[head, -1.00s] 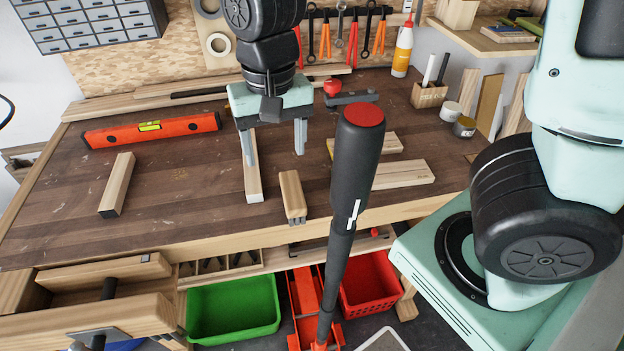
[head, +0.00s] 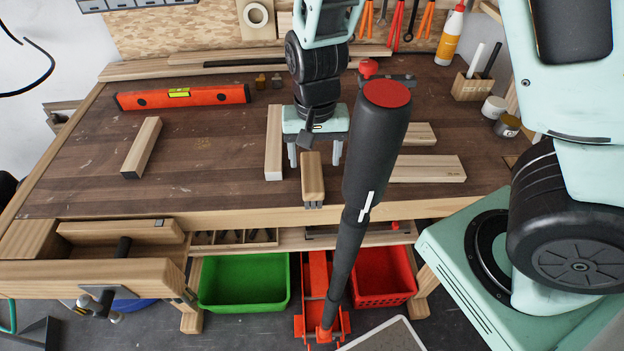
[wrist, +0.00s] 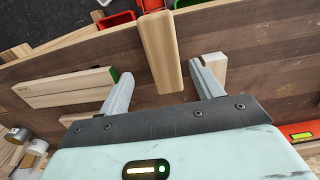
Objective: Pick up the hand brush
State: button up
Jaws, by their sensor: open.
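The hand brush appears to be the rounded wooden piece (head: 313,178) near the front edge of the bench, with small dark bits at its near end. Its bristles are not clearly visible. My gripper (head: 315,157) is open and empty, pointing down just behind and above the brush. In the wrist view the wooden piece (wrist: 160,45) reaches between the two spread fingers of my gripper (wrist: 158,71). I see no contact between the fingers and the wood.
A light wood block (head: 274,150) lies close left of my gripper, and wood planks (head: 428,168) lie to the right. A red level (head: 183,96) and another block (head: 142,147) are farther left. A green bin (head: 245,281) and a red bin (head: 384,278) stand below the bench.

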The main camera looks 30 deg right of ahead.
aim_at(312, 171)
jog(key=f, duration=0.5)
jog(key=shift+a+f, duration=0.3)
jog(key=c, duration=1.2)
jog(key=shift+w+r, duration=0.1)
jog(key=shift+r, duration=0.05)
notch_tip(312, 171, up, 10)
jog(key=shift+f+p, duration=0.1)
jog(key=shift+p, duration=0.45)
